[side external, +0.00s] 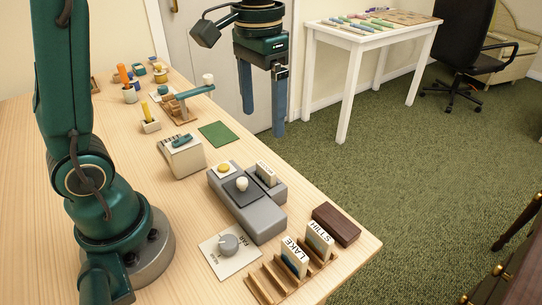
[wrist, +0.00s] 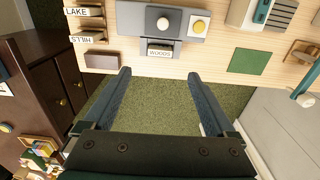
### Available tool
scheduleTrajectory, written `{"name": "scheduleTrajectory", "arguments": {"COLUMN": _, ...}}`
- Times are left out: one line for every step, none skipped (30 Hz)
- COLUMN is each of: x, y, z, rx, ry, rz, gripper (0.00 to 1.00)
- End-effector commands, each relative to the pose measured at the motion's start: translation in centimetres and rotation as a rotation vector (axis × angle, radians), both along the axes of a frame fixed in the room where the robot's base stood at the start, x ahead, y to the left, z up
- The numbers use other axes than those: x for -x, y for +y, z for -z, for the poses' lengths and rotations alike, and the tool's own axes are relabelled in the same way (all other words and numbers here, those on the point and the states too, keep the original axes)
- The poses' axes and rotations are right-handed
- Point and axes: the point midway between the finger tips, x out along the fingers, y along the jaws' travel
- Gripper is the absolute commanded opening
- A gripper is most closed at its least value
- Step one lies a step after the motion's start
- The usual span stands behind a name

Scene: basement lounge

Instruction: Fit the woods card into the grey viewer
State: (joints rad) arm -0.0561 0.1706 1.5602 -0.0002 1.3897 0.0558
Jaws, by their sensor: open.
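The grey viewer (side external: 257,216) sits near the table's right edge, with a white knob and a yellow button on top; it also shows at the top of the wrist view (wrist: 135,27). The woods card (side external: 266,174) stands upright in the small grey block on the viewer's side, its label readable in the wrist view (wrist: 160,53). How deep it sits is hard to tell. My gripper (side external: 263,124) is open and empty, high above and beyond the table edge. In the wrist view its fingertips (wrist: 158,73) are apart, with green carpet between them.
A wooden rack (side external: 268,287) holds the lake card (side external: 295,257) and hills card (side external: 320,239). A dark brown block (side external: 336,224) lies beside it. A dial plate (side external: 229,248), a beige box (side external: 182,158) and a green mat (side external: 215,134) lie around the viewer.

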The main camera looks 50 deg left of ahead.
Motion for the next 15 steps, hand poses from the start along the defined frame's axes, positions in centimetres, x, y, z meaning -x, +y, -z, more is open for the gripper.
{"name": "scheduleTrajectory", "arguments": {"x": 0.6, "y": -0.1, "z": -0.4, "rx": -0.001, "ry": -0.025, "rz": 0.001, "gripper": 0.91}}
{"name": "scheduleTrajectory", "arguments": {"x": 1.0, "y": -0.2, "z": -0.6, "rx": -0.002, "ry": -0.041, "rz": 0.001, "gripper": 0.91}}
{"name": "scheduleTrajectory", "arguments": {"x": 1.7, "y": -0.3, "z": -0.8, "rx": -0.003, "ry": -0.069, "rz": 0.001, "gripper": 0.91}}
{"name": "scheduleTrajectory", "arguments": {"x": 2.2, "y": -0.4, "z": -1.0, "rx": -0.004, "ry": -0.092, "rz": 0.001, "gripper": 0.91}}
{"name": "scheduleTrajectory", "arguments": {"x": 2.8, "y": -0.5, "z": -1.1, "rx": -0.005, "ry": -0.116, "rz": 0.001, "gripper": 0.91}}
{"name": "scheduleTrajectory", "arguments": {"x": 3.6, "y": -0.6, "z": -1.2, "rx": -0.005, "ry": -0.15, "rz": 0.002, "gripper": 0.91}}
{"name": "scheduleTrajectory", "arguments": {"x": 4.3, "y": -0.7, "z": -1.2, "rx": -0.006, "ry": -0.175, "rz": 0.002, "gripper": 0.91}}
{"name": "scheduleTrajectory", "arguments": {"x": 4.9, "y": -0.8, "z": -1.2, "rx": -0.006, "ry": -0.202, "rz": 0.002, "gripper": 0.91}}
{"name": "scheduleTrajectory", "arguments": {"x": 5.7, "y": -0.9, "z": -1.1, "rx": -0.006, "ry": -0.236, "rz": 0.002, "gripper": 0.91}}
{"name": "scheduleTrajectory", "arguments": {"x": 6.2, "y": -1.0, "z": -0.9, "rx": -0.006, "ry": -0.261, "rz": 0.002, "gripper": 0.91}}
{"name": "scheduleTrajectory", "arguments": {"x": 6.8, "y": -1.1, "z": -0.8, "rx": -0.006, "ry": -0.286, "rz": 0.001, "gripper": 0.91}}
{"name": "scheduleTrajectory", "arguments": {"x": 7.5, "y": -1.1, "z": -0.5, "rx": -0.005, "ry": -0.317, "rz": 0.001, "gripper": 0.91}}
{"name": "scheduleTrajectory", "arguments": {"x": 7.9, "y": -1.2, "z": -0.3, "rx": -0.005, "ry": -0.34, "rz": 0.001, "gripper": 0.91}}
{"name": "scheduleTrajectory", "arguments": {"x": 8.4, "y": -1.2, "z": -0.1, "rx": -0.004, "ry": -0.361, "rz": 0.001, "gripper": 0.91}}
{"name": "scheduleTrajectory", "arguments": {"x": 8.9, "y": -1.3, "z": 0.2, "rx": -0.003, "ry": -0.386, "rz": 0.001, "gripper": 0.91}}
